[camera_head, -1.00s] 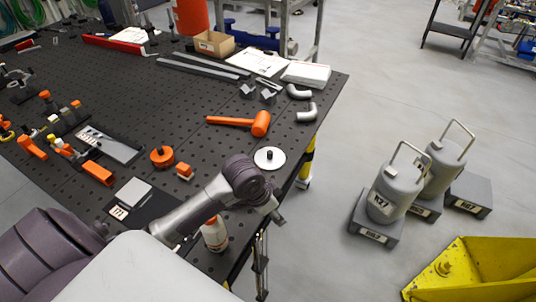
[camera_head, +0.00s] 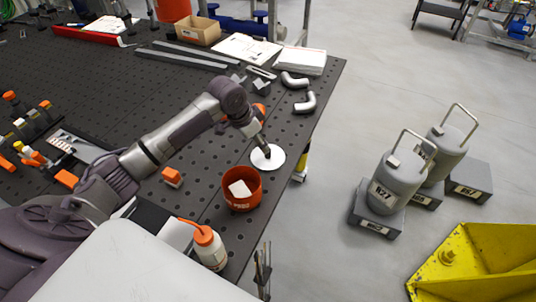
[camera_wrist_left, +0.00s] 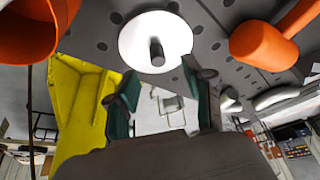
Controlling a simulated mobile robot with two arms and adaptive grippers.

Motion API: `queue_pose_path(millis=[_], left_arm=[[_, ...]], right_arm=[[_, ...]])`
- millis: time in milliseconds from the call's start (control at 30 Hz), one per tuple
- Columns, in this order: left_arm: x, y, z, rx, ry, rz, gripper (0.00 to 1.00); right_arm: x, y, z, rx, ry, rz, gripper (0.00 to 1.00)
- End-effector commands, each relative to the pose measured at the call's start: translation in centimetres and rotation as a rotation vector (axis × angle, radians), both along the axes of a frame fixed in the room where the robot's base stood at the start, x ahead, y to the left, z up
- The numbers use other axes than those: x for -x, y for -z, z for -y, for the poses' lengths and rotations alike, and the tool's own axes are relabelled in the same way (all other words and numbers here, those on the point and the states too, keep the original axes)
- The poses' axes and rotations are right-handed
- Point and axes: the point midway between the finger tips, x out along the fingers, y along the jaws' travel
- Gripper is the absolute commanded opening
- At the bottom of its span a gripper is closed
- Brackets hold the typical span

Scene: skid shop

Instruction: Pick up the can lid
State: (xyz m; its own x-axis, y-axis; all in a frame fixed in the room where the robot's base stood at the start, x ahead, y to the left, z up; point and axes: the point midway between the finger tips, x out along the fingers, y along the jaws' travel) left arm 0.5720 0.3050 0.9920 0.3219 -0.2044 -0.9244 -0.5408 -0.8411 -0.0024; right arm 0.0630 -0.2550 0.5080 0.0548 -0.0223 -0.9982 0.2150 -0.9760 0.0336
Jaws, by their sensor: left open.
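The can lid (camera_head: 273,163) is a flat white disc with a dark upright knob. It lies on the black perforated table near its right edge. My left gripper (camera_head: 265,150) is directly over the lid, pointing down, and hides part of it. In the left wrist view the lid (camera_wrist_left: 135,45) lies just beyond the open fingers of the left gripper (camera_wrist_left: 160,82), its knob roughly in line with the gap. The fingers hold nothing. My right gripper is not in view.
An orange can (camera_head: 242,200) with a white item inside stands just in front of the lid. A white bottle with an orange nozzle (camera_head: 210,250) is nearer. An orange mallet (camera_wrist_left: 265,45) lies beside the lid. Grey elbow pipes (camera_head: 305,103) lie behind. Grey canisters (camera_head: 397,183) stand off the table.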

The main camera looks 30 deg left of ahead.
Motion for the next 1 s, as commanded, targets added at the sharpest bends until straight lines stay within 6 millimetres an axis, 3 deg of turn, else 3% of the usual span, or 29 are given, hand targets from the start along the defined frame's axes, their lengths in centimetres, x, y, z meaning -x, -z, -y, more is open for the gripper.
queue_pose_path(millis=[300, 500, 733, 1000], left_arm=[[-0.8, 2.8, 1.2, 0.002, 0.001, -0.004, 0.52], [-1.5, 5.1, 1.5, -0.001, 0.0, -0.001, 0.52], [-1.6, 5.3, 1.5, -0.002, 0.001, 0.002, 0.52], [-1.6, 5.3, 1.5, -0.001, 0.001, 0.001, 0.08]], right_arm=[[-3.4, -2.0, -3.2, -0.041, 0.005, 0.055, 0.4], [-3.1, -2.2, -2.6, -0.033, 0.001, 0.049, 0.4], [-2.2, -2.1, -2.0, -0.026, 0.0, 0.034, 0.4], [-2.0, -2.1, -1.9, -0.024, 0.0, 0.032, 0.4]])
